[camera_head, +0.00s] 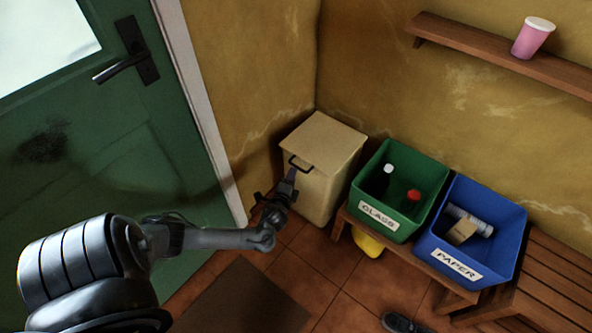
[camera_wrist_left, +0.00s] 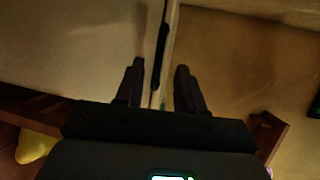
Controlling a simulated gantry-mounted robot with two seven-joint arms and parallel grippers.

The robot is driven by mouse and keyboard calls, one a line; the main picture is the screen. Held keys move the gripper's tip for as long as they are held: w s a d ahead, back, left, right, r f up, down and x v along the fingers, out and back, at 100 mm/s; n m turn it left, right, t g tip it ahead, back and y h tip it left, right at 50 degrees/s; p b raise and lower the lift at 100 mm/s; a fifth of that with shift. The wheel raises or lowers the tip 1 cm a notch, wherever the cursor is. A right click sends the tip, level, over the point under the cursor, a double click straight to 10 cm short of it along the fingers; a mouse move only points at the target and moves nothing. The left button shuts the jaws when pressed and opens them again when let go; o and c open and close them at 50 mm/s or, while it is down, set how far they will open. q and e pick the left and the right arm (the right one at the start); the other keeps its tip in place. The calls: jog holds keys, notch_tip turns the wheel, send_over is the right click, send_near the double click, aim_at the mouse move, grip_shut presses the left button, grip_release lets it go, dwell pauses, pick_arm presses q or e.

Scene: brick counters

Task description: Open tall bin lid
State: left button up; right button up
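The tall beige bin (camera_head: 318,195) stands in the wall corner, and its flat lid (camera_head: 325,140) is closed. A black handle (camera_head: 300,163) sits at the lid's front edge. My left gripper (camera_head: 291,178) is just in front of and below this handle. In the left wrist view my left gripper (camera_wrist_left: 160,80) has its two fingers apart, with the lid's edge (camera_wrist_left: 169,50) and the dark handle (camera_wrist_left: 162,45) running between and beyond the fingertips. I see no grip on the handle. Whether a finger touches the bin I cannot tell. My right gripper is out of view.
A green GLASS bin (camera_head: 422,207) and a blue PAPER bin (camera_head: 455,250) stand on a wooden bench right of the tall bin. A yellow object (camera_head: 367,243) is under the bench. A green door (camera_head: 150,190) is at left. A shelf (camera_head: 480,45) holds a pink cup (camera_head: 532,40).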

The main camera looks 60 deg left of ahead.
aim_at(296, 166)
pick_arm(q)
jog(key=shift+b+x, duration=1.65)
jog(key=shift+x, duration=1.7)
jog(key=shift+d+f, duration=0.1)
grip_shut()
